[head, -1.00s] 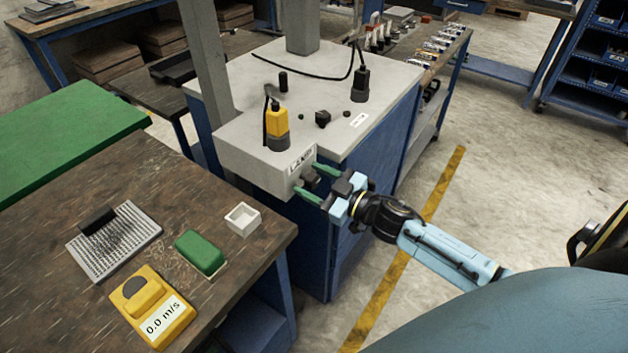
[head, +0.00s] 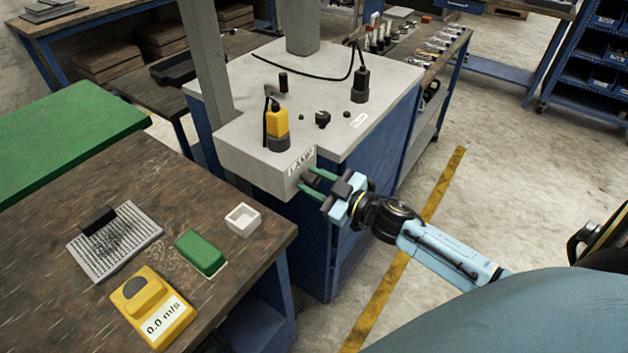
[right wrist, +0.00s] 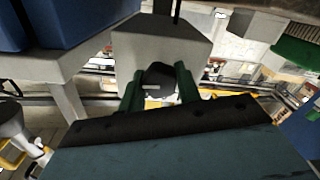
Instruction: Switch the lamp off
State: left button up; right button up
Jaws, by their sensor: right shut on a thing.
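The lamp box (head: 258,165) is a light grey block labelled LAMP that juts out from the front of the grey-topped cabinet. Its black knob (head: 309,181) is on the end face, below the label. My right gripper (head: 311,180) reaches it from the right, with its green fingers closed on either side of the knob. In the right wrist view the dark knob (right wrist: 159,80) sits between the two green fingers (right wrist: 160,88), with a pale mark on its face. The fingers hide part of the knob. My left gripper is not in view.
The cabinet top (head: 340,90) carries a yellow-and-black connector (head: 277,125), a black plug (head: 360,85) and small black knobs. A wooden bench (head: 120,200) at left holds a yellow meter (head: 152,307), a green block (head: 199,252) and a white tray (head: 243,219). Open floor lies at right.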

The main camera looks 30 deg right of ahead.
jog(key=n, duration=0.8)
jog(key=shift+n, duration=0.4)
jog(key=n, duration=0.3)
jog(key=shift+f+n, duration=0.1)
jog(key=shift+n, duration=0.2)
jog(key=n+b, duration=0.1)
jog(key=n, duration=0.3)
jog(key=shift+n, duration=0.3)
jog(key=o, duration=1)
jog(key=shift+c, duration=0.2)
jog(key=shift+s, duration=0.1)
jog(key=b+v, duration=0.1)
jog(key=v, duration=1.2)
